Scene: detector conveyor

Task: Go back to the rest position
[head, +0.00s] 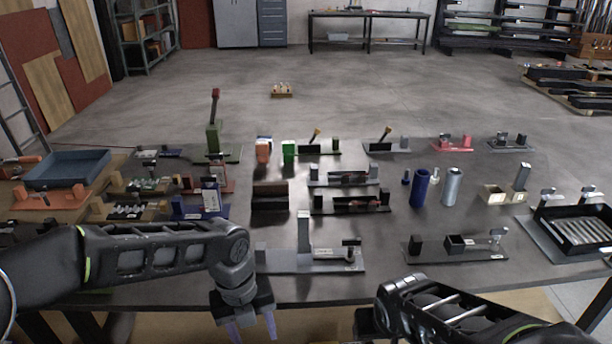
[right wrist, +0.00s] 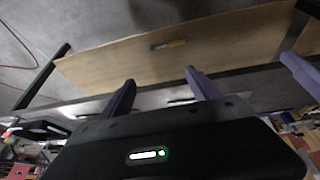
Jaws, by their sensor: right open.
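My left gripper (head: 251,330) hangs at the table's front edge in the head view. Its two purple fingers point down and stand apart, with nothing visible between them. My right gripper (head: 375,322) is low at the front, right of the left one; its fingers are cut off there. In the right wrist view the right gripper (right wrist: 160,90) shows two purple fingers spread apart with nothing between them. Another purple finger-like piece (right wrist: 300,72) shows at the right edge of that view.
The dark table (head: 385,282) holds several fixtures. A grey plate fixture (head: 285,262) sits just behind my left gripper, and another fixture (head: 440,252) lies behind the right forearm. A blue cylinder (head: 419,188) and a black tray (head: 571,211) stand farther back. A tan board (right wrist: 120,62) lies below.

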